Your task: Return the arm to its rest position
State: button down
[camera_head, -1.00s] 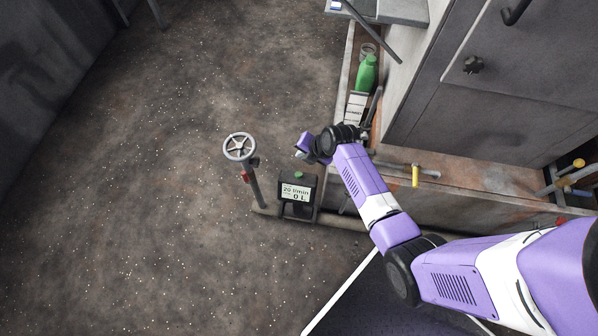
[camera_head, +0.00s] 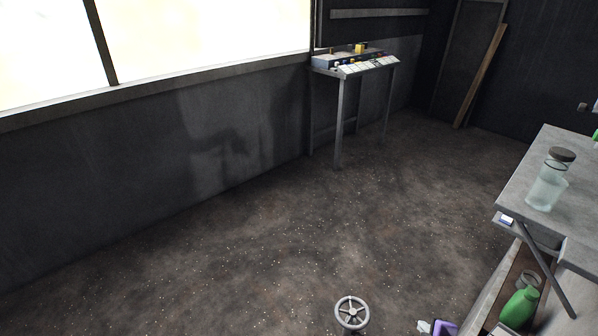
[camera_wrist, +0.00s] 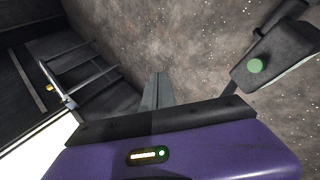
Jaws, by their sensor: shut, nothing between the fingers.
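My gripper (camera_wrist: 157,90) shows in the wrist view, its grey fingers together and empty, pointing over the speckled floor. My purple wrist housing fills the bottom of that view. In the head view only a small purple part of my arm shows at the bottom edge, right of the handwheel; the rest of the arm is out of that view.
A handwheel (camera_head: 351,312) stands at the bottom of the head view. A bench (camera_head: 583,205) with a glass jar (camera_head: 547,183) is at the right, a green bottle (camera_head: 519,306) below it. A control desk (camera_head: 355,64) stands at the back. A dark box with a green button (camera_wrist: 255,66) is close right of my gripper.

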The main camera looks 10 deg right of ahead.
jog(key=s+a+r+m+t, duration=0.2)
jog(key=s+a+r+m, duration=0.2)
jog(key=s+r, duration=0.5)
jog(key=s+a+r+m+t+y, duration=0.1)
jog(key=s+a+r+m+t, duration=0.1)
jog(key=s+a+r+m, duration=0.3)
jog(key=s+a+r+m+t+y, duration=0.1)
jog(key=s+a+r+m, duration=0.3)
jog(key=s+a+r, duration=0.7)
jog(key=s+r, duration=0.2)
jog(key=s, duration=0.6)
jog(key=shift+s+r+t+p, duration=0.35)
jog(key=shift+s+t+p, duration=0.05)
jog(key=shift+a, duration=0.1)
